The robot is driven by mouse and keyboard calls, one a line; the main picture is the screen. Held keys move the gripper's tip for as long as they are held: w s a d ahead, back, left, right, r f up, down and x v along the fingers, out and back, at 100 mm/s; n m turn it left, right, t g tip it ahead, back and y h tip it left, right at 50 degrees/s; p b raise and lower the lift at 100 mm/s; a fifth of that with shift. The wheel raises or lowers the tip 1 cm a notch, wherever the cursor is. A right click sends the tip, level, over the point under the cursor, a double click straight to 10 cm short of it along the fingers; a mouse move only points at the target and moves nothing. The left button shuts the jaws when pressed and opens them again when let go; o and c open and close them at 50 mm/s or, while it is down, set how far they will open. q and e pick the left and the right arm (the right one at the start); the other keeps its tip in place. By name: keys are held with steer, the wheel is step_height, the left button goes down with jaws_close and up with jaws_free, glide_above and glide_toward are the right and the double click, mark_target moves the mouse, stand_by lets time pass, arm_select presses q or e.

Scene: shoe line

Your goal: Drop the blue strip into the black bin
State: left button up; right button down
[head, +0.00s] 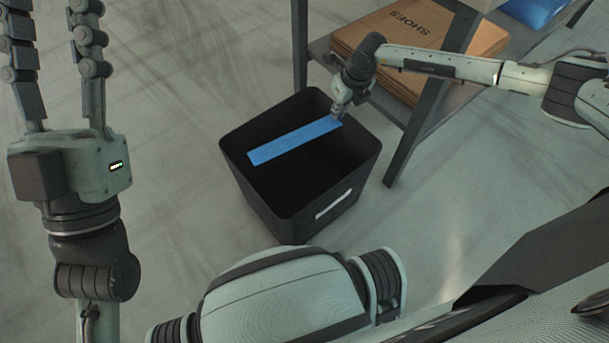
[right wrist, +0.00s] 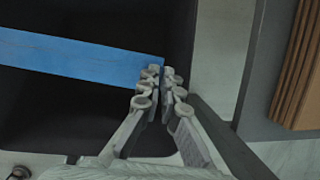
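The blue strip (head: 295,141) is long and flat. It lies across the opening of the black bin (head: 300,207) in the head view, over the dark inside. My right gripper (head: 338,113) is shut on the strip's right end, near the bin's far right rim. In the right wrist view, the strip (right wrist: 85,58) runs left from the close-set fingertips (right wrist: 161,75), with the bin's dark inside (right wrist: 60,120) around it. The strip's exact height over the bin floor is hard to tell. My left gripper (head: 55,25) is open and empty, fingers spread, left of the bin.
A table or shelf (head: 318,47) with dark legs stands behind and right of the bin. The grey floor left of the bin is clear.

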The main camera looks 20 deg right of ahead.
steer(key=c, duration=2.2)
jaws_free()
steer(key=o, duration=0.6)
steer(key=shift+c, duration=0.2)
steer(key=v, duration=1.2)
